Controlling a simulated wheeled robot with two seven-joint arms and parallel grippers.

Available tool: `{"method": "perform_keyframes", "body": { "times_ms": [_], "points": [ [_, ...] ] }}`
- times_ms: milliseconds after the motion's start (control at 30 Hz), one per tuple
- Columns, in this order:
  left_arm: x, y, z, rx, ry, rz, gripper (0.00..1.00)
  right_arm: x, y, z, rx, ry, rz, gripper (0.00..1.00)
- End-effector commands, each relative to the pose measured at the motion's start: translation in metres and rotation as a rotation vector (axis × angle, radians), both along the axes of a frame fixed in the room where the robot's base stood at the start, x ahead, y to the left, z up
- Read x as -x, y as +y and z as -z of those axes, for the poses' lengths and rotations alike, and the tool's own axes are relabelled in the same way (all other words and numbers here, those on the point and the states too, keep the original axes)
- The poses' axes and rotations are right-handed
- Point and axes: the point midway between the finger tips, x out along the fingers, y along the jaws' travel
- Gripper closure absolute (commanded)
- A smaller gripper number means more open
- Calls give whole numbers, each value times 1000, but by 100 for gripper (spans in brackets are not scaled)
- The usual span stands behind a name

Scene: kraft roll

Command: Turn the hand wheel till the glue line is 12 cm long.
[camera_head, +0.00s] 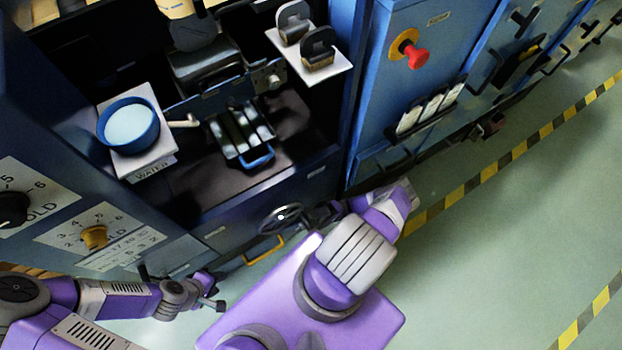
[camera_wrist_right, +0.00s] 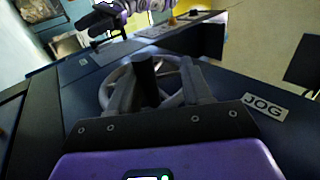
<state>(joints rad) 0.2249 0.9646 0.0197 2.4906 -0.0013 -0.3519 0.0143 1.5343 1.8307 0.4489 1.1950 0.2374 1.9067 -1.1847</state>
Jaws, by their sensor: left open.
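The hand wheel (camera_head: 283,218) is a grey spoked wheel on the blue machine's front. It shows large in the right wrist view (camera_wrist_right: 113,92), with a black upright knob (camera_wrist_right: 147,72) on it. My right gripper (camera_wrist_right: 157,78) is at the wheel, its two fingers apart on either side of the knob, with a gap visible on the right. In the head view my right gripper (camera_head: 312,214) is partly hidden by its own arm. My left gripper (camera_head: 212,291) is open and empty at the lower left, away from the wheel. I cannot make out a glue line.
A blue bowl (camera_head: 128,124) stands on a white plate marked WATER. A yellow handle (camera_head: 264,250) is below the wheel. Dials (camera_head: 95,237) are at the left, a red button (camera_head: 417,57) at the upper right. Green floor lies right.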

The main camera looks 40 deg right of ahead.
Motion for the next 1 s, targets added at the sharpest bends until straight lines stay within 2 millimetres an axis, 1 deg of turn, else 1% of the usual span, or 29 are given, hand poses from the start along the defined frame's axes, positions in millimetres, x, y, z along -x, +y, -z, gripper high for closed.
{"method": "perform_keyframes", "body": {
  "times_ms": [33, 100, 200, 333, 500, 800, 967, 1000],
  "points": [
    [0, 0, -11, 0, 0, 0, 58, 0, -1, -18, -6, -3, -2, 55],
    [0, 0, -19, 0, 0, 0, 58, 0, 0, -33, -6, -3, -2, 55],
    [0, 0, -27, 0, 0, 0, 58, 0, 0, -51, -8, -4, -3, 55],
    [0, 0, -34, 0, 0, 0, 58, 0, 0, -67, -8, -5, -3, 55],
    [0, 0, -37, 0, 0, 0, 58, 0, -1, -76, -9, -5, -2, 55],
    [0, 0, -36, 0, 0, 0, 58, 0, 0, -75, -6, -3, 0, 55],
    [0, 0, -36, 0, 0, 0, 58, 1, -6, -78, -4, -2, 1, 55],
    [0, 0, -36, 0, 0, 0, 58, 1, -9, -80, -3, -2, 1, 52]
  ]
}}
